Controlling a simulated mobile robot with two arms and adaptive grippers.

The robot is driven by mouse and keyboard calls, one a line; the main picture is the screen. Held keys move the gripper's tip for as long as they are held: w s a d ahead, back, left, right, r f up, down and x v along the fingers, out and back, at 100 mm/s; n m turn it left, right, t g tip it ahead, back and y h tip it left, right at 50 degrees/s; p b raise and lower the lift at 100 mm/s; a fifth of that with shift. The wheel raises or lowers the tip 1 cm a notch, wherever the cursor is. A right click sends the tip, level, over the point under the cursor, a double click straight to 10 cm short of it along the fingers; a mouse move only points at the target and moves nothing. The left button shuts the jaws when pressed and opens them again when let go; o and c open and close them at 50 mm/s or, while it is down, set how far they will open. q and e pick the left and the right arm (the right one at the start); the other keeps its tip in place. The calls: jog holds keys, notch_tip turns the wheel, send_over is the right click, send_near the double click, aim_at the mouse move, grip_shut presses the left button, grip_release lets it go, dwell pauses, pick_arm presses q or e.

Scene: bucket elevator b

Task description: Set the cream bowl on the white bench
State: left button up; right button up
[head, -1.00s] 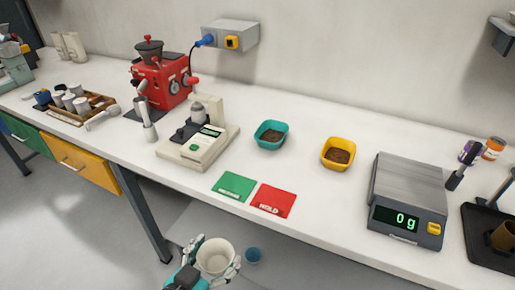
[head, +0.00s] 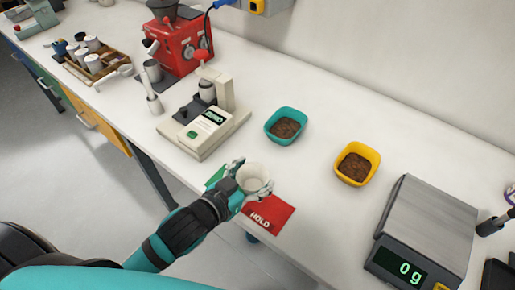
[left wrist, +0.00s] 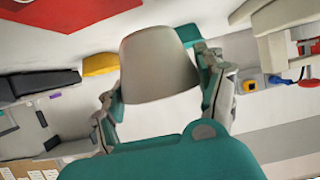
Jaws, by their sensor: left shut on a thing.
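The cream bowl (head: 254,178) is held in my left gripper (head: 250,182), whose fingers are shut on its two sides. In the head view the bowl appears upright, over the green and red cards near the front edge of the white bench (head: 330,222). I cannot tell whether its base touches the bench. In the left wrist view the bowl (left wrist: 158,65) sits between the fingers. My right gripper is in neither view.
A red HOLD card (head: 268,214) lies partly beside the bowl; the green card (head: 214,174) is mostly covered. A teal bowl (head: 285,126) and a yellow bowl (head: 357,164), both with brown contents, stand behind. A cream device (head: 203,128) is left, a scale (head: 425,235) right.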

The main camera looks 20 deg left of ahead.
pick_arm(q)
jog(key=w+a, duration=0.1)
jog(key=w, duration=0.2)
jog(key=w+p, duration=0.1)
jog(key=w, duration=0.3)
jog(key=w+a+f+p, duration=0.1)
jog(key=w, duration=0.2)
jog(key=shift+w+a, duration=0.35)
jog(key=shift+w, duration=0.05)
notch_tip(320, 180, down, 3)
jog(key=shift+r, duration=0.1)
jog(key=shift+f, duration=0.35)
jog(key=shift+f, duration=0.1)
jog(key=o, duration=1.3)
